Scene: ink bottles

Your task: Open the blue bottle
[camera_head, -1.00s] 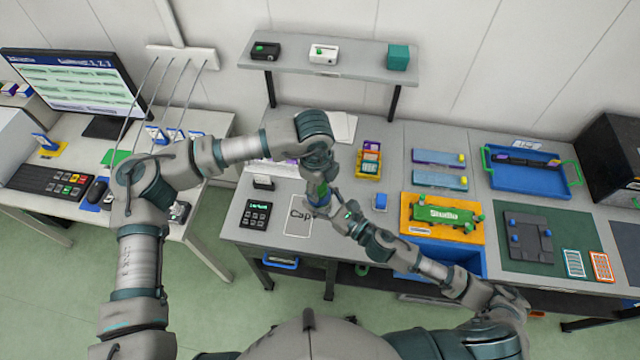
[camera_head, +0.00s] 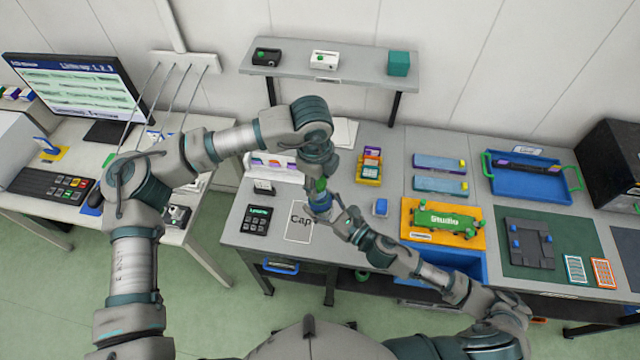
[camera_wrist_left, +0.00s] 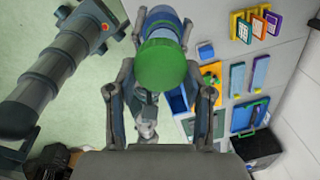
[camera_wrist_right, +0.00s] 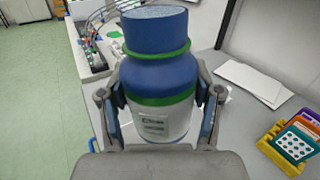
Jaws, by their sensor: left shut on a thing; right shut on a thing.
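The blue bottle (camera_wrist_right: 160,76) stands upright in the right wrist view, with a blue neck, green rings and a pale labelled body. Its speckled top is uncovered there. My right gripper (camera_wrist_right: 162,112) is shut on the bottle's body from both sides. In the head view, my left gripper (camera_head: 321,178) hangs over the bottle (camera_head: 319,202), pointing down. A round green cap (camera_wrist_left: 162,64) sits between its fingers in the left wrist view, with blue behind it. The cap hides most of the bottle there. The exact gap between cap and bottle is hard to tell.
A sheet marked "Cap" (camera_head: 299,226) lies on the table just left of the bottle, beside a black keypad (camera_head: 256,219). A small blue block (camera_head: 380,207), an orange tray (camera_head: 409,236) and a yellow card holder (camera_head: 368,172) stand to the right.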

